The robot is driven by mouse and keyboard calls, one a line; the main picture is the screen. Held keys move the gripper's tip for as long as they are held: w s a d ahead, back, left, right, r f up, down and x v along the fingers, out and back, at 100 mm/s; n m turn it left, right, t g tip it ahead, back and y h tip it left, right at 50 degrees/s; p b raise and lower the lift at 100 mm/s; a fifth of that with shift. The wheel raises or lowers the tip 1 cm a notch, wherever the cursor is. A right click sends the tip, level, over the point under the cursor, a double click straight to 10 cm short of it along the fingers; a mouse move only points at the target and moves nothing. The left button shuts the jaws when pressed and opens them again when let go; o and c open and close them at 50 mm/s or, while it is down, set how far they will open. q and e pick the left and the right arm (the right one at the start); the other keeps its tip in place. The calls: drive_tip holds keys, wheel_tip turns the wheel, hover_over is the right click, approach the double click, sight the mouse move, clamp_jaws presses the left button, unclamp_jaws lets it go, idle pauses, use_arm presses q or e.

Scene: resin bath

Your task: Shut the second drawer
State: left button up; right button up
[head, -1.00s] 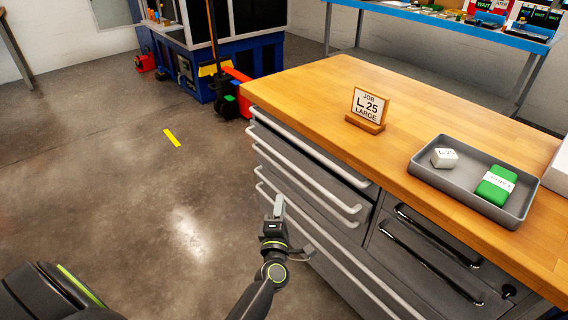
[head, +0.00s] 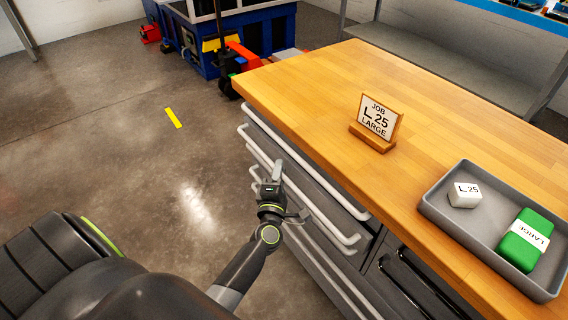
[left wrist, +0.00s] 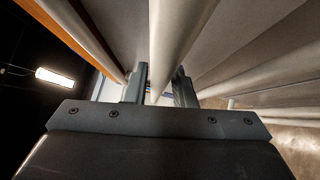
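The grey drawer unit under the wooden top has several stacked drawers with long pale bar handles in the head view. The second drawer's handle (head: 316,206) is partly hidden by my gripper, and its drawer front appears to stand out slightly. My left gripper (head: 277,177) is at the handles, near the middle of the unit's front. In the left wrist view, a pale handle bar (left wrist: 172,40) runs between the two fingers of my left gripper (left wrist: 160,88). The fingers look apart around the bar, with a small gap on the right side. My right gripper is out of view.
On the wooden worktop (head: 300,85) stand a sign (head: 378,119) reading "JOB L 25 LARGE" and a grey tray (head: 440,210) with a white block (head: 465,195) and a green block (head: 525,240). Dark-handled drawers (head: 420,290) are at right. The floor at left is open.

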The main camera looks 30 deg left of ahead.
use_arm(q)
clamp_jaws()
idle(0.3)
drive_tip(key=shift+w+d+r, duration=0.1)
drive_tip(key=shift+w+d, duration=0.05)
drive_tip(key=shift+w, duration=0.2)
drive_tip(key=shift+w+d, duration=0.35)
drive_tip(key=shift+w, duration=0.45)
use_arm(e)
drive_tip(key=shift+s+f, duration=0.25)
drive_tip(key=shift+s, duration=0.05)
use_arm(q)
unclamp_jaws()
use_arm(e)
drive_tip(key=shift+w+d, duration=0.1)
